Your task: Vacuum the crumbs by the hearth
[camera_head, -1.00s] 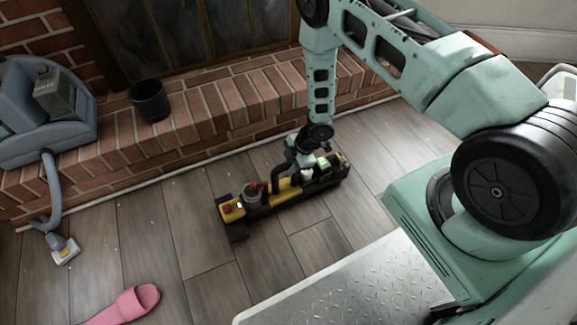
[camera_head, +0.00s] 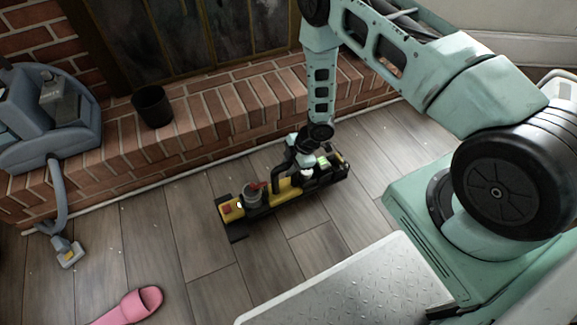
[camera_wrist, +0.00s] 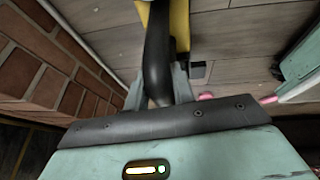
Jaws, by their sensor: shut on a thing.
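A yellow and black handheld vacuum (camera_head: 258,205) is low at the wooden floor, in front of the brick hearth. My gripper (camera_head: 300,160) is above it, shut on its black handle. In the wrist view, the two fingers of my gripper (camera_wrist: 160,88) close around the dark handle (camera_wrist: 157,50), with part of the yellow body (camera_wrist: 180,25) beyond. I cannot tell whether the vacuum's underside touches the floor. Small pale crumbs (camera_head: 122,212) are scattered over the floor left of the vacuum. The brick hearth (camera_head: 215,125) runs along the back.
A blue-grey machine (camera_head: 40,125) sits on the hearth at left, its hose (camera_head: 58,195) hanging to a nozzle (camera_head: 68,252) on the floor. A black pot (camera_head: 152,106) stands on the hearth. A pink slipper (camera_head: 130,308) lies at the front left.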

